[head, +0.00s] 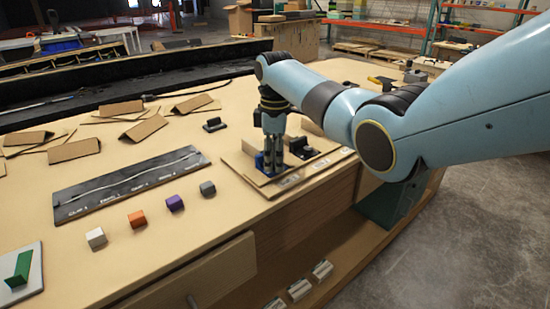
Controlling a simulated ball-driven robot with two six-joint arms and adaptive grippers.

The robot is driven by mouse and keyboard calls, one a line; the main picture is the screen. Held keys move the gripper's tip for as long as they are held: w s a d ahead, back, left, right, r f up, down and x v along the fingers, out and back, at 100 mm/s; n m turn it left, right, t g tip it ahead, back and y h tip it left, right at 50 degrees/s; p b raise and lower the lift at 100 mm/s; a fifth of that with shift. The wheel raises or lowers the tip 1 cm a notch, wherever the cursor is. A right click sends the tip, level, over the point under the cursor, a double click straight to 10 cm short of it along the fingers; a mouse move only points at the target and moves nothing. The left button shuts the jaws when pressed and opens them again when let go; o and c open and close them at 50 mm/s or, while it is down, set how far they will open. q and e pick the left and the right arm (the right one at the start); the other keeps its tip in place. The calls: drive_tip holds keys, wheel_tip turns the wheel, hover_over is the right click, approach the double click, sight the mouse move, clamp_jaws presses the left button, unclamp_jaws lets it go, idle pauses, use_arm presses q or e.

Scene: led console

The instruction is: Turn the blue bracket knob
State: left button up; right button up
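The blue bracket knob (260,161) is a small blue piece on a wooden board (244,173) at the table's front right. My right gripper (271,164) points straight down over it, with its fingertips at the blue piece. The fingers hide much of the knob. I cannot tell whether they are closed on it or just around it. My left gripper is not in view.
A black bracket (301,147) stands on the board just right of my gripper, and another (214,125) lies behind it. A dark LED strip panel (130,183), small coloured blocks (175,203) and folded cardboard pieces (145,127) lie to the left. A drawer (205,279) stands open in front.

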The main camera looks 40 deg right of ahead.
drive_tip(key=shift+f, duration=0.1)
clamp_jaws()
idle(0.3)
drive_tip(key=shift+r+m+p, duration=0.2)
drive_tip(key=shift+m+p, duration=0.8)
drive_tip(key=shift+p, duration=0.05)
drive_tip(key=m+p, duration=0.1)
drive_tip(key=m, duration=0.1)
drive_tip(key=shift+m+p, duration=0.3)
drive_tip(key=shift+p, duration=0.1)
drive_tip(key=m+p, duration=0.1)
drive_tip(key=m, duration=0.2)
drive_tip(key=shift+w+m+p, duration=0.1)
drive_tip(key=shift+m+p, duration=0.2)
drive_tip(key=shift+p, duration=0.05)
drive_tip(key=shift+f+m+p, duration=0.1)
drive_tip(key=shift+m+p, duration=0.5)
drive_tip(key=shift+m, duration=1.4)
